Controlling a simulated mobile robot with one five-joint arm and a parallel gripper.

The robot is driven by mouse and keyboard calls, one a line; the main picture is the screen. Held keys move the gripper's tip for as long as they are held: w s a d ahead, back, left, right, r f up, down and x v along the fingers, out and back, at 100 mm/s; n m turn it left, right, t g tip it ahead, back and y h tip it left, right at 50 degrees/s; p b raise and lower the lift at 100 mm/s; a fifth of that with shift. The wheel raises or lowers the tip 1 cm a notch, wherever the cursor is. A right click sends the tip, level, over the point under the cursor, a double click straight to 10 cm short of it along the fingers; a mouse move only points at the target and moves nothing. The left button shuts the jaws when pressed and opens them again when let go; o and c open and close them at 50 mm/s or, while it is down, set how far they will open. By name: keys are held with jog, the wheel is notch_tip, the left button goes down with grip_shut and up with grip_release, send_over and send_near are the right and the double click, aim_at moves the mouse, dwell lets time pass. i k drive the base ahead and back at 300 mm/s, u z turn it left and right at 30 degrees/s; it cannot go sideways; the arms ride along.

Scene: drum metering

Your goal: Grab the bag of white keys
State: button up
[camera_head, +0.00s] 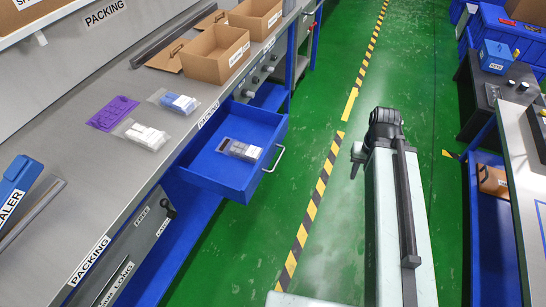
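A clear bag of white keys (146,135) lies flat on the grey packing bench, near its front edge. A second clear bag with blue and white pieces (178,102) lies just behind it. A third clear bag with pale pieces and a dark end (240,149) lies in the open blue drawer (213,176). My arm's dark end (384,125) is over the green floor, right of the bench and well apart from all the bags. I cannot make out the fingers, or whether they are open or shut.
A purple mat (112,113) lies left of the bags. Open cardboard boxes (217,54) stand farther back on the bench. The pulled-out drawer juts into the aisle. A second bench (520,155) stands at right. The green floor (335,95) between is clear.

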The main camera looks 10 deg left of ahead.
aim_at(152, 139)
jog(key=u, duration=0.05)
jog(key=k, duration=1.25)
jog(key=u, duration=0.55)
jog(key=i, duration=1.5)
jog(key=u, duration=0.15)
jog(key=k, duration=0.5)
jog(key=u, duration=1.75)
